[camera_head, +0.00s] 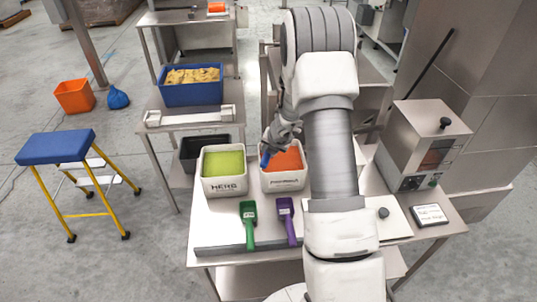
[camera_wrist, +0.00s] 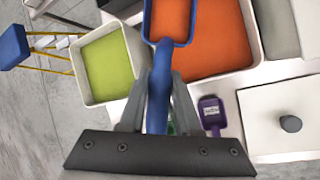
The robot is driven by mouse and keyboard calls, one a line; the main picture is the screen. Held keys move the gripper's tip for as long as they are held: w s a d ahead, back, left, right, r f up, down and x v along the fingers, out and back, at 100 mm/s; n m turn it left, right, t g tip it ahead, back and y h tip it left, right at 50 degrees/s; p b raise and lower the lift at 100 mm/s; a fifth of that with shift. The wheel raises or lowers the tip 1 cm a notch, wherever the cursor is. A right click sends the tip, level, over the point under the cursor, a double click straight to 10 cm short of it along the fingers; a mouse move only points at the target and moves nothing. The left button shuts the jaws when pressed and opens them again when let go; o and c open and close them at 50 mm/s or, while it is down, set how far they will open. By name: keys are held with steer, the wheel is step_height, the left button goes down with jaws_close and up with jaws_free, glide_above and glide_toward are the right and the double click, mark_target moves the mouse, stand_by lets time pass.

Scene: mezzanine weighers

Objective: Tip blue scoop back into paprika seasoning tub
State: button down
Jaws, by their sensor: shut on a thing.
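My gripper (camera_head: 283,138) is shut on the handle of the blue scoop (camera_head: 265,158), above the paprika seasoning tub (camera_head: 284,182). The tub is white and holds orange-red powder. In the wrist view the scoop's blue handle (camera_wrist: 159,88) runs between the two fingers of my gripper (camera_wrist: 158,100). Its bowl, at the top of that view, shows orange powder inside a blue rim and overlaps the orange of the paprika tub (camera_wrist: 254,32). The exact gap between bowl and powder cannot be told. My arm hides the tub's right side in the head view.
A white herb tub (camera_head: 225,187) with green powder stands left of the paprika tub. A green scoop (camera_head: 249,222) and a purple scoop (camera_head: 287,220) lie in front. A grey machine (camera_head: 412,145) stands to the right. A blue bin (camera_head: 191,94) sits on a table behind.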

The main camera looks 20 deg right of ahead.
steer(key=shift+s+d+f+m+t+y+b, duration=0.15)
steer(key=shift+f+t+y+b, duration=0.4)
steer(key=shift+b, duration=1.95)
steer(key=shift+s+d+f+m+t+y+b, duration=0.15)
steer(key=shift+f+t+y+b, duration=0.35)
steer(key=shift+b, duration=1.95)
steer(key=y+b, duration=0.1)
steer(key=b, duration=0.1)
steer(key=t+b, duration=0.1)
steer(key=b, duration=0.2)
steer(key=t+y+b, duration=0.1)
steer(key=b, duration=0.1)
steer(key=shift+s+d+r+m+y+b, duration=0.2)
steer(key=shift+d+r+m+y+b, duration=0.1)
steer(key=shift+d+m+y, duration=0.1)
steer(key=t+y+b, duration=0.1)
steer(key=b, duration=0.2)
steer(key=m+t+y+b, duration=0.1)
steer(key=b, duration=0.3)
steer(key=shift+s+d+r+t, duration=0.1)
steer(key=shift+s+d+t, duration=0.2)
steer(key=shift+d, duration=0.1)
